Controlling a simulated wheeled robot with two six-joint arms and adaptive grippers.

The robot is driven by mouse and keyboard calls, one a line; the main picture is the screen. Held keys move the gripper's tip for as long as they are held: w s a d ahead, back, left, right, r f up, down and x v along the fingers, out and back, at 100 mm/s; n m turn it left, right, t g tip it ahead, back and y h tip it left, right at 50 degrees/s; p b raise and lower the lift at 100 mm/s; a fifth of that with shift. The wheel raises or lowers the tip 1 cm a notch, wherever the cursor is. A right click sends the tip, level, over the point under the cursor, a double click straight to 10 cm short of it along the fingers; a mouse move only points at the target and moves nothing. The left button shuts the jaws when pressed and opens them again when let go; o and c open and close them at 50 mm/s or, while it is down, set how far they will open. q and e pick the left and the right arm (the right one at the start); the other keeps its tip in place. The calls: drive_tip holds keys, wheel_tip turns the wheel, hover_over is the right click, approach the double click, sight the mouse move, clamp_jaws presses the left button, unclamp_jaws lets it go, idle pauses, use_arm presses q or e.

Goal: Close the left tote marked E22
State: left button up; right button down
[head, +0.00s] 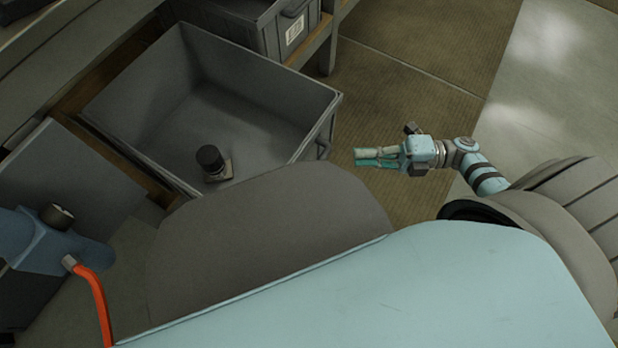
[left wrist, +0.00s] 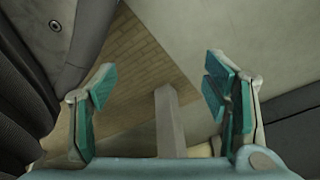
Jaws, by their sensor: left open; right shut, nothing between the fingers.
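A grey open-topped tote (head: 165,140) stands pulled out from the shelf at the upper left of the head view. A dark cylindrical part on a small square base (head: 211,160) lies inside it. No E22 mark is readable on this tote, and its near side is partly hidden by my body. My right gripper (head: 368,157) is to the right of the tote, apart from it, shut and empty. My left gripper (left wrist: 158,90) shows in the left wrist view, open, with its teal finger pads apart and nothing held. It cannot be made out in the head view.
Another grey tote (head: 246,22) with a white label, too small to read, sits on the shelf behind. A wooden shelf rail (head: 118,152) runs beside the open tote. A grey post (left wrist: 170,122) shows beyond my left fingers. The floor (head: 400,85) at right is clear.

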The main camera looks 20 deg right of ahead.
sight(311, 180)
drive_tip(key=a+n+g, duration=0.1)
drive_tip(key=a, duration=0.3)
drive_tip(key=a+n+g, duration=0.1)
drive_tip(key=a, duration=0.3)
drive_tip(key=a+n+g, duration=0.1)
drive_tip(key=a, duration=0.3)
drive_tip(key=shift+w+a+r+y, duration=0.2)
drive_tip(key=shift+a+r+y, duration=0.1)
drive_tip(key=shift+w+a+b, duration=0.15)
drive_tip(key=shift+w+b, duration=0.1)
drive_tip(key=shift+b, duration=0.1)
use_arm(q)
drive_tip(key=shift+w+d+f+t, duration=0.15)
drive_tip(key=shift+w+f, duration=0.1)
drive_tip(key=shift+w, duration=0.2)
drive_tip(key=shift+w+d+f+t, duration=0.1)
drive_tip(key=shift+w+f+t, duration=0.1)
drive_tip(key=shift+w, duration=0.25)
use_arm(e)
drive_tip(key=shift+w+a, duration=0.1)
drive_tip(key=shift+w, duration=0.1)
